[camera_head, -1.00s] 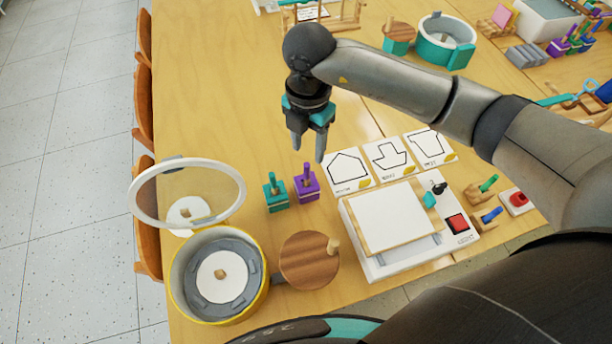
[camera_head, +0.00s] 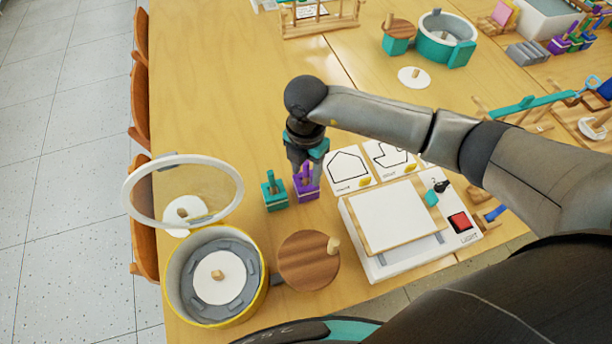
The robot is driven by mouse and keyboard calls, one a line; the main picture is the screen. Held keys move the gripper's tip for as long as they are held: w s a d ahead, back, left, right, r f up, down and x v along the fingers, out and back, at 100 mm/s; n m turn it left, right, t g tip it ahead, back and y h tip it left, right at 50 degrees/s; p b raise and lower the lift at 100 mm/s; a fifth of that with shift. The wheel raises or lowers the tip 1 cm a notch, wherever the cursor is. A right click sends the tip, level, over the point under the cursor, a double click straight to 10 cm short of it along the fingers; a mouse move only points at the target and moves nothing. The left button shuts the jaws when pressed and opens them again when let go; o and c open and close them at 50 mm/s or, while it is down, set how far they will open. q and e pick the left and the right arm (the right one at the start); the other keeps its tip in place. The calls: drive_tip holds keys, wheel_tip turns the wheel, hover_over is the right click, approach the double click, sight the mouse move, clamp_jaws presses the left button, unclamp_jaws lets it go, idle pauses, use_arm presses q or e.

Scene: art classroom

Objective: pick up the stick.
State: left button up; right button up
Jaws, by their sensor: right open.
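A purple block (camera_head: 307,193) stands on the table with a short purple stick (camera_head: 306,173) upright in it. A teal block (camera_head: 275,202) with a teal stick (camera_head: 271,177) stands just to its left. My right gripper (camera_head: 305,166) points down directly at the purple block. Its fingers are open around or close beside the purple stick; I cannot tell whether they touch it. The fingers partly hide the stick. My left gripper is not in view.
A white tracing box (camera_head: 382,268) and drawing cards (camera_head: 347,170) lie right of the blocks. A round yellow-rimmed container (camera_head: 258,305), a clear white-ringed lid (camera_head: 130,205) and a wooden disc (camera_head: 308,262) are in front. The table behind the gripper is clear.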

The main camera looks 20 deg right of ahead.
clamp_jaws()
idle(0.6)
